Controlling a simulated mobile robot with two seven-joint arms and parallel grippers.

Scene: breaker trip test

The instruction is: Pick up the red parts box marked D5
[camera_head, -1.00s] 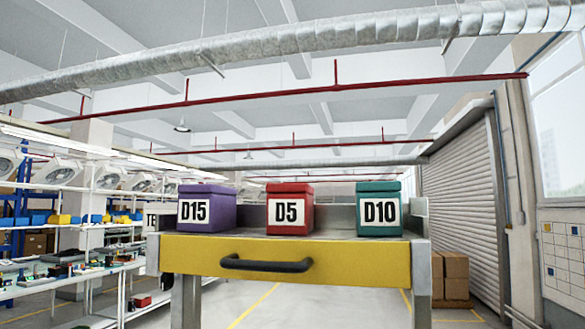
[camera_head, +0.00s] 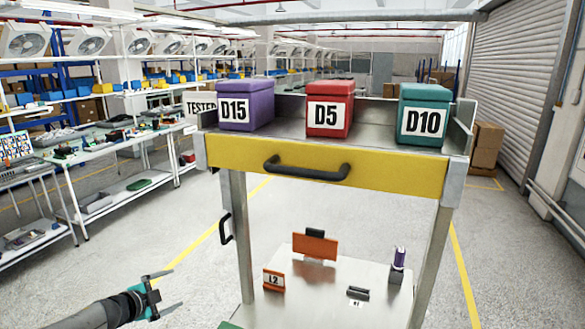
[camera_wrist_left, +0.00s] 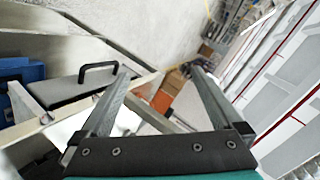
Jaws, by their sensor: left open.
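The red parts box (camera_head: 330,104) marked D5 stands upright on the top tray of a trolley (camera_head: 320,164). It is between the purple box (camera_head: 246,103) marked D15 on the left and the teal box (camera_head: 424,113) marked D10 on the right, with gaps between them. My left gripper (camera_head: 176,288) is low at the lower left, well below and left of the boxes, open and empty. Its two spread fingers (camera_wrist_left: 160,72) also show in the left wrist view, where I cannot make out the red box for sure. My right gripper is not in view.
The trolley has a yellow front with a black handle (camera_head: 306,169). Its lower shelf (camera_head: 325,305) holds an orange holder (camera_head: 315,245), an orange L2 block (camera_head: 273,279) and small parts. White workbenches (camera_head: 110,150) stand at left. The floor between is clear.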

